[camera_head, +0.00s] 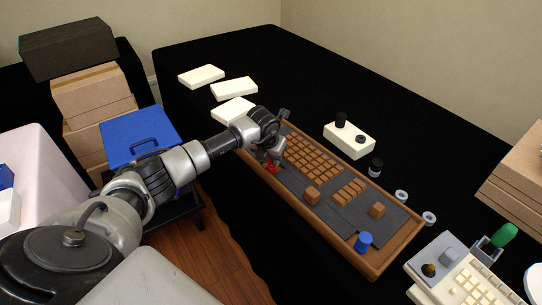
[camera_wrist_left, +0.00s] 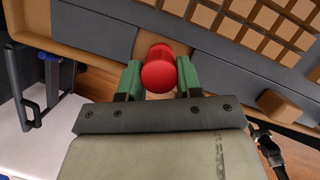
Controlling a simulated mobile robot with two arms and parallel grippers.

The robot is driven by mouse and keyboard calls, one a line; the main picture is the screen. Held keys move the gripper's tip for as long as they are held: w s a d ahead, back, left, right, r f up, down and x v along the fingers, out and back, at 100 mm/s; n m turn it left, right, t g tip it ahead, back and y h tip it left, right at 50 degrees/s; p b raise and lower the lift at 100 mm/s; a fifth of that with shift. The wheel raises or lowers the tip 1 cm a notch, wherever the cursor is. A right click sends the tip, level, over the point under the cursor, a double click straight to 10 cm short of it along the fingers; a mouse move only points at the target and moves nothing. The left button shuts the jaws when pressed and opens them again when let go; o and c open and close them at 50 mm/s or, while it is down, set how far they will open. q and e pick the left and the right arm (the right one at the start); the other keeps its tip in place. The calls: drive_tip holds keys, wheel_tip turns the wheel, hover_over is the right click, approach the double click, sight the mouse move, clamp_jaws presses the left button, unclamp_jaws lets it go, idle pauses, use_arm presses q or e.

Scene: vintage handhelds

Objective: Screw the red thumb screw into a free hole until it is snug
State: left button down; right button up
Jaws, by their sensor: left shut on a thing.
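The red thumb screw (camera_wrist_left: 159,70) is between the two green fingers of my left gripper (camera_wrist_left: 160,80) in the left wrist view. My left gripper (camera_head: 271,161) is shut on it over the far left part of the brown-framed keyboard panel (camera_head: 397,246). The screw shows as a small red spot (camera_head: 272,168) in the head view. A blue screw-like cylinder (camera_head: 363,242) stands on the near end of the panel. The tip of the red screw and any hole under it are hidden, so I cannot tell how deep it sits.
Flat white boxes (camera_head: 234,88) lie behind. A cream keyboard device (camera_head: 462,275) is at the near right. Black tablecloth is bare at the far right.

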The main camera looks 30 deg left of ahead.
use_arm(q)
drive_tip(key=shift+f+b, duration=0.35)
drive_tip(key=shift+f, duration=0.2)
